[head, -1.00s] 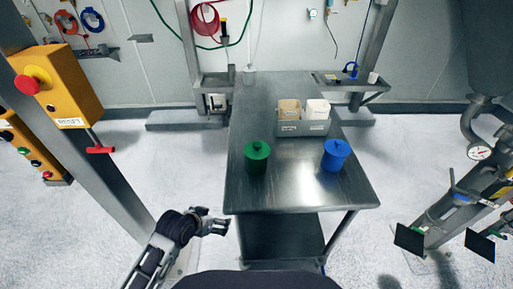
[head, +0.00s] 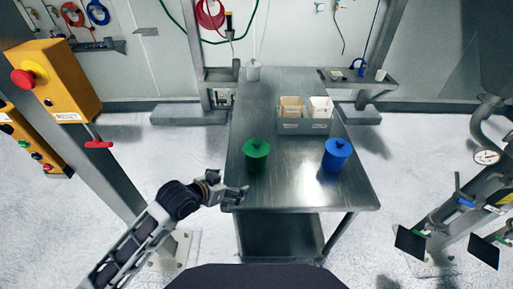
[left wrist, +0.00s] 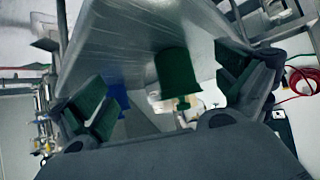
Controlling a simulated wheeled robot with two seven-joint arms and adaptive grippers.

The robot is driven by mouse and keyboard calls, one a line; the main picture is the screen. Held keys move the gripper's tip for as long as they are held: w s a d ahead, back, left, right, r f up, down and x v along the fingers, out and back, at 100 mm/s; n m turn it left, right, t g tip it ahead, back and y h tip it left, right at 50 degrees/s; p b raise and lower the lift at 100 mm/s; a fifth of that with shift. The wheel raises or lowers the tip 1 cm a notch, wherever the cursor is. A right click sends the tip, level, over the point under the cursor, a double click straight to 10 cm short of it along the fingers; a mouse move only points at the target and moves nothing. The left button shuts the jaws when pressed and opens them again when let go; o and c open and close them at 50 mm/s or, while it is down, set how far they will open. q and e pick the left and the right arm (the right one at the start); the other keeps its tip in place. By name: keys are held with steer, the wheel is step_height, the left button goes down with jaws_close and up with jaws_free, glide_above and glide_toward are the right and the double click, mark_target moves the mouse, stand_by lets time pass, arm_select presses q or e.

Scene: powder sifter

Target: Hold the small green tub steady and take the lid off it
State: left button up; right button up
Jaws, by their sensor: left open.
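The small green tub (head: 256,160) stands upright near the front left of the metal table, with its green knobbed lid (head: 256,146) on top. My left gripper (head: 238,195) is open and empty at the table's front left edge, close in front of the tub and apart from it. In the left wrist view the picture is turned over. There the green tub (left wrist: 177,72) shows between the open fingers of my left gripper (left wrist: 162,78), farther off. My right gripper is not in view.
A blue lidded tub (head: 336,156) stands to the right on the table (head: 300,185). A grey holder (head: 303,127) with two small boxes is behind them. A white container (head: 253,70) is at the far left corner. The table between the tubs is clear.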

arm_select(q)
steer(key=w+d+r+m+h, duration=0.2)
steer(key=w+r, duration=0.1)
steer(key=r, duration=0.2)
steer(key=t+h, duration=0.1)
steer(key=h, duration=0.1)
glide_toward(253, 143)
steer(key=shift+v, duration=1.05)
steer(key=shift+d, duration=0.15)
steer(key=shift+p+x, duration=0.45)
steer(key=shift+x, duration=3.75)
steer(key=shift+f, duration=0.1)
